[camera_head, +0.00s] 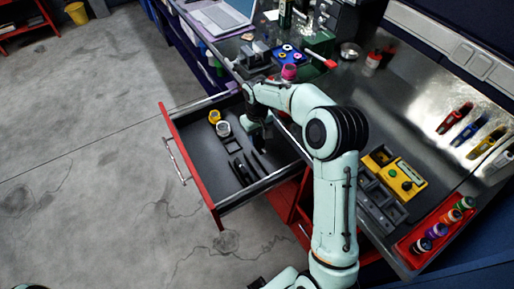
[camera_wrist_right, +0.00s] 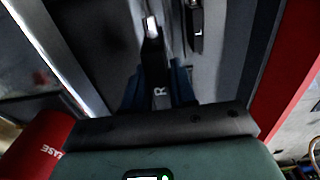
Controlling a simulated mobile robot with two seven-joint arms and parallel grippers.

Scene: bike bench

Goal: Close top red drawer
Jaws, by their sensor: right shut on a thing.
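The top red drawer (camera_head: 186,168) is pulled far out from the bench, with a silver handle (camera_head: 174,160) on its red front. The red front also shows at the right of the right wrist view (camera_wrist_right: 288,75). My right gripper (camera_head: 262,143) reaches down inside the drawer, near its bench side and away from the handle. In the wrist view its fingers (camera_wrist_right: 160,88) are shut on a narrow dark item with a pale tip (camera_wrist_right: 152,28); I cannot tell exactly what it is. My left gripper is not in view.
The drawer holds a yellow roll (camera_head: 214,117), a white-rimmed round item (camera_head: 223,129) and dark narrow pieces (camera_head: 243,170). The bench top (camera_head: 400,85) carries a laptop (camera_head: 222,15), tools and a yellow box (camera_head: 405,180). The floor left of the drawer is clear.

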